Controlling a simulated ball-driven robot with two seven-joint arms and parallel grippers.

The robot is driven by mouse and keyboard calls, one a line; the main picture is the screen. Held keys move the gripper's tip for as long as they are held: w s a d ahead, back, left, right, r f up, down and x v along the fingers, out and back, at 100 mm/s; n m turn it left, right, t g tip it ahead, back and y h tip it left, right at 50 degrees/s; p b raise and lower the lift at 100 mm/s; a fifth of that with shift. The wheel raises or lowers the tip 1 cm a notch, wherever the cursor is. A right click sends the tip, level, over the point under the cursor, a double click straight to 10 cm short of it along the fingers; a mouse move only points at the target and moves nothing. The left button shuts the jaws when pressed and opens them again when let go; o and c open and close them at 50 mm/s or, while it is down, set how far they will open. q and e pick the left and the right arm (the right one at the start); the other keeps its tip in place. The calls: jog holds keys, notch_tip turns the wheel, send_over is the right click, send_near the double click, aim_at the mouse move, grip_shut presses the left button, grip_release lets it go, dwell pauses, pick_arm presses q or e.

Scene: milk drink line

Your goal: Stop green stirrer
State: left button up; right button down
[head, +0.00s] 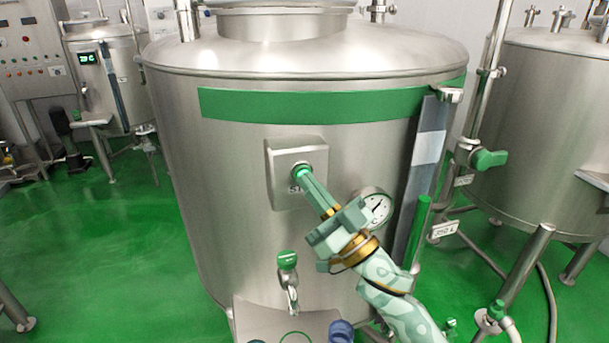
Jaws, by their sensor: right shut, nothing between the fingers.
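A large steel tank with a green band (290,106) fills the middle of the head view. On its front is a grey switch box (284,158) with a green button (299,170) and a label partly hidden behind my gripper. My right gripper (303,174) is shut and empty, its fingertips at the green button. I cannot tell whether they press it or only touch it. My left gripper is not in view.
A pressure gauge (376,207) sits just right of my right gripper. A green-handled tap (287,261) hangs below the box. A green valve handle (489,159) stands by a pipe at the right. A smaller tank (108,80) stands at the back left.

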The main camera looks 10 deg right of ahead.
jog(key=shift+w, duration=0.15)
dwell(0.3)
jog(key=shift+s+p, duration=0.45)
jog(key=shift+s, duration=0.45)
jog(key=s+p, duration=0.2)
jog(key=s, duration=0.4)
jog(key=shift+d, duration=0.15)
